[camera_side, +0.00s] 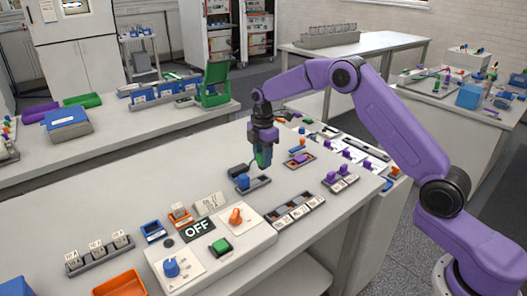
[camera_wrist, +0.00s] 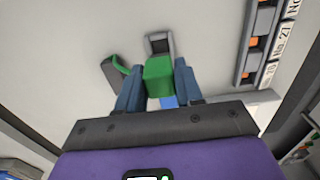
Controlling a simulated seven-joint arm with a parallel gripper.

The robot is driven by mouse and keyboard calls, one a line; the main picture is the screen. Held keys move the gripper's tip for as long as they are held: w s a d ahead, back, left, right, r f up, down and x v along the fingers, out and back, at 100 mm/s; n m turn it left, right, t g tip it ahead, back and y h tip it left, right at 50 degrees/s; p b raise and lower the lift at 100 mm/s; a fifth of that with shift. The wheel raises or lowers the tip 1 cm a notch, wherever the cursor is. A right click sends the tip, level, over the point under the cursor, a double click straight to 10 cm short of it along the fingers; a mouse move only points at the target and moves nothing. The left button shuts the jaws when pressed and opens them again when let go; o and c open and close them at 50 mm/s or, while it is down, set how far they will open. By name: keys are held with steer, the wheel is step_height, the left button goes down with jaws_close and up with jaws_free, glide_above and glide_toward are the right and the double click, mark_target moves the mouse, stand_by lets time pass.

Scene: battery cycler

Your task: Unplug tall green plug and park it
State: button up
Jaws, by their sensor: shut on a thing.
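The tall green plug (camera_side: 263,160) is between the fingers of my gripper (camera_side: 263,156), which is shut on it. In the wrist view the green plug (camera_wrist: 158,78) sits between the two blue-grey fingers. In the side view it hangs just above or behind a dark two-place holder (camera_side: 259,185); I cannot tell the exact gap. A blue plug (camera_side: 242,181) stands at the left of this holder. A grey square socket (camera_wrist: 160,43) shows just beyond the plug in the wrist view. A dark piece with a green strip (camera_wrist: 115,70) lies to its left.
The cycler panel (camera_side: 212,250) with its OFF sign (camera_side: 197,231) stands in front. A row of labelled cells (camera_side: 294,212) lies to its right. Purple plugs (camera_side: 342,171) stand further right. An orange tray (camera_side: 120,284) is at front left. The table's left-middle is clear.

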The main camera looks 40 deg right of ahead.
mark_target(263, 169)
steer(key=shift+f, duration=2.25)
steer(key=shift+f, duration=0.25)
steer(key=o, duration=1.1)
steer(key=shift+o, duration=0.2)
